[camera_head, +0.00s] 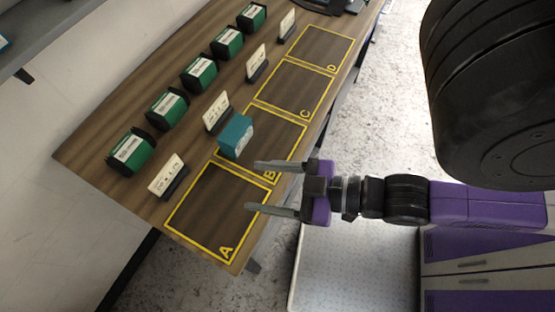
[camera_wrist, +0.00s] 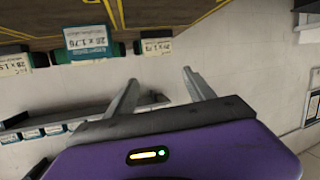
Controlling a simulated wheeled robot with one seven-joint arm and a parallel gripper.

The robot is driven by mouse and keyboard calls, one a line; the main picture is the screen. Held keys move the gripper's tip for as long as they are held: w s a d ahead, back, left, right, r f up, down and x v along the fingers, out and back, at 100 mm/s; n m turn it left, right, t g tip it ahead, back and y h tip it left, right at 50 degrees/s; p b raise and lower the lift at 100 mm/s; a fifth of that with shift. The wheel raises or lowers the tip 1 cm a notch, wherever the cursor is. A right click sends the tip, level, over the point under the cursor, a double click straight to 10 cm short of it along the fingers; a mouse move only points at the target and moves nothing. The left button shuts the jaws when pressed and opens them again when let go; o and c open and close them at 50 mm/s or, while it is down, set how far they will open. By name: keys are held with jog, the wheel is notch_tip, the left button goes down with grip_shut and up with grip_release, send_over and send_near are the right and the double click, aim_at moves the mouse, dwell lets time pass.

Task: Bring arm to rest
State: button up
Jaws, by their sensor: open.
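My gripper (camera_head: 258,187) is open and empty, its two fingers apart and pointing left over the front edge of the wooden table, near squares A and B. My arm reaches in from the right in the head view. In the wrist view my gripper (camera_wrist: 160,92) also shows open with nothing between its fingers. A teal box (camera_head: 236,137) stands in square B, a little beyond the fingertips and apart from them. The teal box also shows in the wrist view (camera_wrist: 86,40), with a printed label.
The wooden table (camera_head: 95,160) has yellow-outlined squares A (camera_head: 215,210), B, C (camera_head: 295,90) and D (camera_head: 320,47). Several green boxes (camera_head: 131,150) stand along its back, with white label cards (camera_head: 168,175) in front. A grey shelf (camera_head: 45,30) is at upper left. Pale floor (camera_head: 385,90) lies right of the table.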

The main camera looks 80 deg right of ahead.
jog(key=s+a, duration=0.1)
jog(key=s+a+m, duration=0.1)
jog(key=shift+s+r, duration=0.4)
